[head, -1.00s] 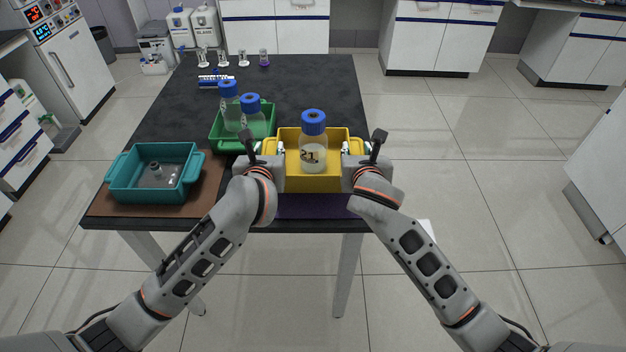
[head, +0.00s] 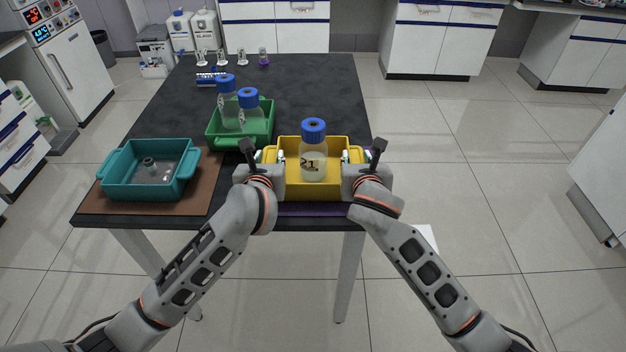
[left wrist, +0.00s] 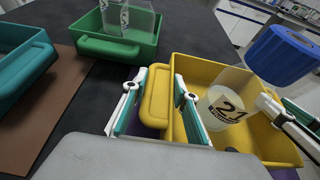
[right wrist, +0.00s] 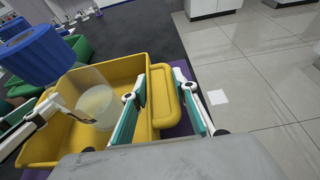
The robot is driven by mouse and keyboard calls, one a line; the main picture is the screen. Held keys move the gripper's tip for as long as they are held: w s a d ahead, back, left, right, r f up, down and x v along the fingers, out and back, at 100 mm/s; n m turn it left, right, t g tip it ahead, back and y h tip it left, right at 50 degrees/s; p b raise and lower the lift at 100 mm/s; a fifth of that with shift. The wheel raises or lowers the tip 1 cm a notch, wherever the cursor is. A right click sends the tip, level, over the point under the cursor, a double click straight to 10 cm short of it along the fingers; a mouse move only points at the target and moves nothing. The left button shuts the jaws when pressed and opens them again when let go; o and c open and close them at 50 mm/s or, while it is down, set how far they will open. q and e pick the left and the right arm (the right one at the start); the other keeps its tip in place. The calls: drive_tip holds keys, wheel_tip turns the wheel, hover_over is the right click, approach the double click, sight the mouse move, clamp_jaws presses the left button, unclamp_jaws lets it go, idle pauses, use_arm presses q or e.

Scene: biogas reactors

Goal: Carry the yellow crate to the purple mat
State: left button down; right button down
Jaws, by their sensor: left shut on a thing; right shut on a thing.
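The yellow crate (head: 300,191) is level at the table's front right, over the purple mat (head: 312,209); a bottle with a blue cap (head: 313,152) stands upright in it. My left gripper (head: 271,157) is shut on the crate's left handle, and in the left wrist view its fingers (left wrist: 157,102) straddle that handle. My right gripper (head: 354,157) is shut on the right handle, as the right wrist view also shows (right wrist: 163,102). The crate hides most of the mat; a front strip shows. I cannot tell whether the crate's bottom touches the mat.
A green crate (head: 240,140) with two blue-capped bottles stands just behind and left of the yellow crate. A teal crate (head: 150,188) sits on a brown mat (head: 205,200) at the left. The dark table (head: 310,90) is clear behind the yellow crate.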

use_arm(q)
drive_tip(key=c, duration=1.9)
unclamp_jaws()
drive_tip(key=shift+s+d+f, duration=0.2)
drive_tip(key=shift+d, duration=0.4)
use_arm(e)
drive_tip(key=c, duration=1.9)
unclamp_jaws()
drive_tip(key=shift+s+a+f, duration=0.15)
drive_tip(key=shift+a+f, duration=0.1)
drive_tip(key=shift+a, duration=0.4)
use_arm(q)
drive_tip(key=o, duration=0.3)
use_arm(e)
drive_tip(key=o, duration=0.3)
use_arm(q)
drive_tip(key=shift+a+r, duration=0.1)
drive_tip(key=shift+a, duration=0.15)
use_arm(e)
drive_tip(key=shift+d+r, duration=0.1)
drive_tip(key=shift+d, duration=0.1)
drive_tip(key=shift+d, duration=0.1)
drive_tip(key=shift+d, duration=0.1)
use_arm(q)
drive_tip(key=v, duration=1.2)
use_arm(e)
drive_tip(key=v, duration=1.2)
drive_tip(key=shift+d, duration=0.1)
